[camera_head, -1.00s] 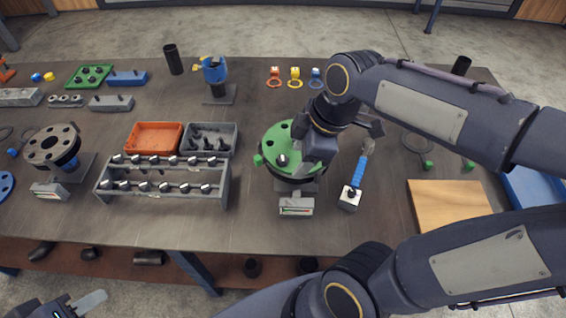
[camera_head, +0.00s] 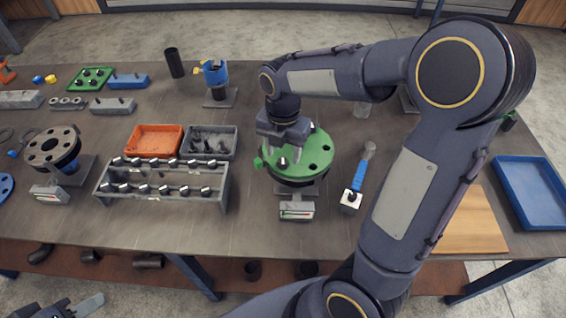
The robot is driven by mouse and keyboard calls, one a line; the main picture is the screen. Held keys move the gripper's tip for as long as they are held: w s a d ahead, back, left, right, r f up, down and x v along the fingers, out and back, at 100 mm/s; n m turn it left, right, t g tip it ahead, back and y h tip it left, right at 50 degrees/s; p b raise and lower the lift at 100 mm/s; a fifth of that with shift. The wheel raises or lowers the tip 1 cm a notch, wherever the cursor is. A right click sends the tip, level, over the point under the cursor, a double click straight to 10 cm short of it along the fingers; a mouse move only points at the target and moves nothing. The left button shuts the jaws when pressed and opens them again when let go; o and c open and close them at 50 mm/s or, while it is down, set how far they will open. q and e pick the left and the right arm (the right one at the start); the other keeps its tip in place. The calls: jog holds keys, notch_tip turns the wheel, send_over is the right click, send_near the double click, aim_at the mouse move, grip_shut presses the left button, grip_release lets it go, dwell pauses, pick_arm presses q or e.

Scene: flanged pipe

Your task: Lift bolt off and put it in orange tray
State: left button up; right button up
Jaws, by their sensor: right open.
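The green flange (camera_head: 318,158) sits level on its stand in the middle of the table, with several dark holes. A dark bolt (camera_head: 283,162) stands in it near its left front edge. My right gripper (camera_head: 285,153) points down over the left part of the flange, open, with its fingers close above and around the bolt. I cannot tell whether they touch it. The orange tray (camera_head: 153,141) lies to the left and looks empty. My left gripper (camera_head: 82,306) is at the bottom left, partly cut off, away from the table, and its opening is unclear.
A grey tray (camera_head: 210,154) with dark parts adjoins the orange tray. A grey rack (camera_head: 165,192) of several bolts stands in front of both. A blue-handled hammer (camera_head: 359,178) lies right of the flange. A blue tray (camera_head: 538,193) and wooden board (camera_head: 470,222) lie farther right.

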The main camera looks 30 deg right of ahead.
jog(key=shift+f, duration=1.25)
grip_shut()
jog(key=shift+r, duration=0.1)
notch_tip(320, 180, up, 10)
jog(key=shift+b, duration=0.3)
notch_tip(320, 180, up, 5)
jog(key=p, duration=0.5)
send_over(283, 160)
jog(key=shift+s, duration=0.1)
